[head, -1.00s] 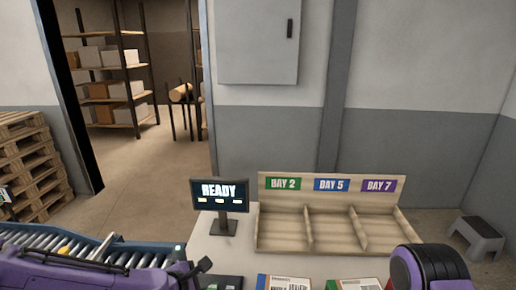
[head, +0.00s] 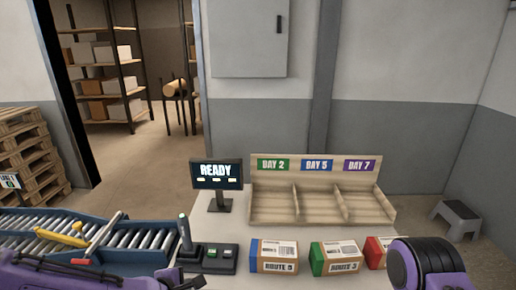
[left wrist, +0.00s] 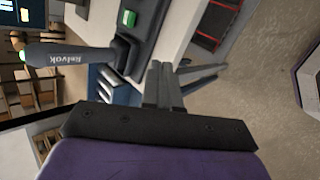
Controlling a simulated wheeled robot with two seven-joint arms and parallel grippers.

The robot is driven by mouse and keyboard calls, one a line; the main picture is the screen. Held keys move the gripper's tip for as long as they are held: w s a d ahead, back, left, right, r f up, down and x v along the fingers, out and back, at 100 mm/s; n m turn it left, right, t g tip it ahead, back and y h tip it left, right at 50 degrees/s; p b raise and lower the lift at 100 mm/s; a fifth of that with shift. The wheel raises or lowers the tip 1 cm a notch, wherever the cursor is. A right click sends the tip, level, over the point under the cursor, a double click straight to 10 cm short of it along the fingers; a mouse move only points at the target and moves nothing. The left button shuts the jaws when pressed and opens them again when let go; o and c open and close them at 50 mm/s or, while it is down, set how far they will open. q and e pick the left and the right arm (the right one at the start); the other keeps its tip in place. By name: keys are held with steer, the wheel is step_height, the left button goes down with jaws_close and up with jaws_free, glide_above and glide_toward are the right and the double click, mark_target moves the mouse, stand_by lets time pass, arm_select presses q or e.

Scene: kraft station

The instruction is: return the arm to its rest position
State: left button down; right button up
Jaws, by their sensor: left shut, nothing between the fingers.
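My left arm (head: 70,277) lies along the bottom left of the head view, where its fingertips are not visible. In the left wrist view my left gripper (left wrist: 166,82) is shut and empty, its grey fingers together. Beside it is a dark lever (left wrist: 75,54) with a green tip, on a control box with a green button (left wrist: 129,18); the fingers look apart from the lever. My right arm (head: 428,268) shows as a purple and black link at the bottom right of the head view; its gripper is out of view.
A conveyor (head: 85,240) runs at the left. The control box (head: 218,258) stands on the table before a READY screen (head: 216,172). Blue-ended (head: 273,256), green-ended (head: 334,258) and red-ended (head: 376,251) cartons line the front. An empty three-bay rack (head: 318,204) stands behind.

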arm_select(q)
steer(key=s+a+f+m+g+y+b, duration=0.1)
steer(key=s+a+f+m, duration=0.3)
steer(key=s+f, duration=0.5)
steer(key=s+a+f+m+g+y+b, duration=0.2)
steer(key=s+a+f+m+b, duration=0.1)
steer(key=s+f, duration=0.6)
steer(key=s+a+f+m+g+y+b, duration=0.2)
steer(key=s+a+f+m, duration=0.3)
steer(key=s+f, duration=0.5)
steer(key=shift+b, duration=0.5)
